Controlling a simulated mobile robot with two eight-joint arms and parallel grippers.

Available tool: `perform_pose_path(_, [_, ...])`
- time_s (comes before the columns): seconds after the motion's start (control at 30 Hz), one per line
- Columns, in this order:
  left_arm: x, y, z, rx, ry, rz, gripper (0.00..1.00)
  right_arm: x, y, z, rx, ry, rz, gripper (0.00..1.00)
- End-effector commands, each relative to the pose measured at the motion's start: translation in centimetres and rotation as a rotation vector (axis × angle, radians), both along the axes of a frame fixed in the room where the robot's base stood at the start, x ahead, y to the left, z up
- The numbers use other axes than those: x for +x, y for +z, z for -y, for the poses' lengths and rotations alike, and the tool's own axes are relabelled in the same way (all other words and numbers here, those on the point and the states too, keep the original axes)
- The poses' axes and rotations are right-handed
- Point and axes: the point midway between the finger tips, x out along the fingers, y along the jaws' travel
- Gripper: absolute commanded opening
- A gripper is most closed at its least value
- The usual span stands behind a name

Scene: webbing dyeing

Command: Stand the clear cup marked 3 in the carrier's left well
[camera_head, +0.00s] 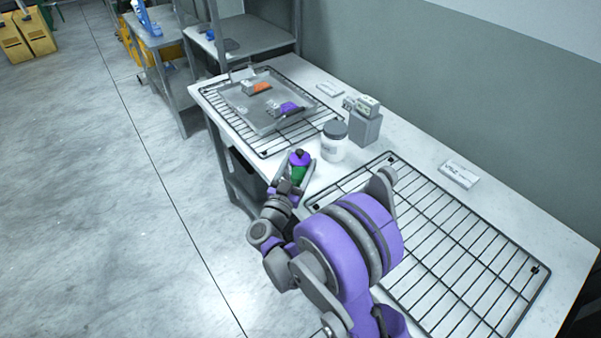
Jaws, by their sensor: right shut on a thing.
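My right gripper (297,172) is over the front edge of the bench, left of the white jar. It is shut on a small green and purple thing (299,174) with a dark top; any mark on it is too small to read. I cannot make out a clear cup marked 3. I cannot pick out a carrier with wells for certain. A shallow grey tray (244,107) lies on the far wire rack and bears an orange piece (262,87) and a purple piece (290,108). My left gripper is not in view.
A white jar with a dark lid (334,148) and a grey box-shaped stand (365,128) are close beyond my right gripper. A near wire rack (455,240) looks empty where visible. Small white labels (459,174) lie along the wall side. My arm hides part of the bench.

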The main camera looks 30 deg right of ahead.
Motion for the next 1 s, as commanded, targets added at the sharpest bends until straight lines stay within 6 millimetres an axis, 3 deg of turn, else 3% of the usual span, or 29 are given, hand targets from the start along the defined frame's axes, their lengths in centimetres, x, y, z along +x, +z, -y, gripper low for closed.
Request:
perform_pose_path(0.23, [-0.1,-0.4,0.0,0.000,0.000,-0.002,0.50,0.0,-3.5,0.0,0.000,0.001,0.000,0.00])
perform_pose_path(0.67, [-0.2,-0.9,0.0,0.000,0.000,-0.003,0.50,0.0,-4.1,0.0,-0.001,0.001,-0.001,0.00])
perform_pose_path(0.7, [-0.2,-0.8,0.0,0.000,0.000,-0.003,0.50,0.0,-4.0,0.0,0.001,0.001,-0.001,0.78])
perform_pose_path(0.83, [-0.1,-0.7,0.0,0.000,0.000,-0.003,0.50,0.0,-4.0,0.0,0.001,0.001,-0.001,1.00])
perform_pose_path(1.0, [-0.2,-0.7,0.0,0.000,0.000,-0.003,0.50,0.0,-4.0,0.0,0.001,0.001,-0.001,1.00])
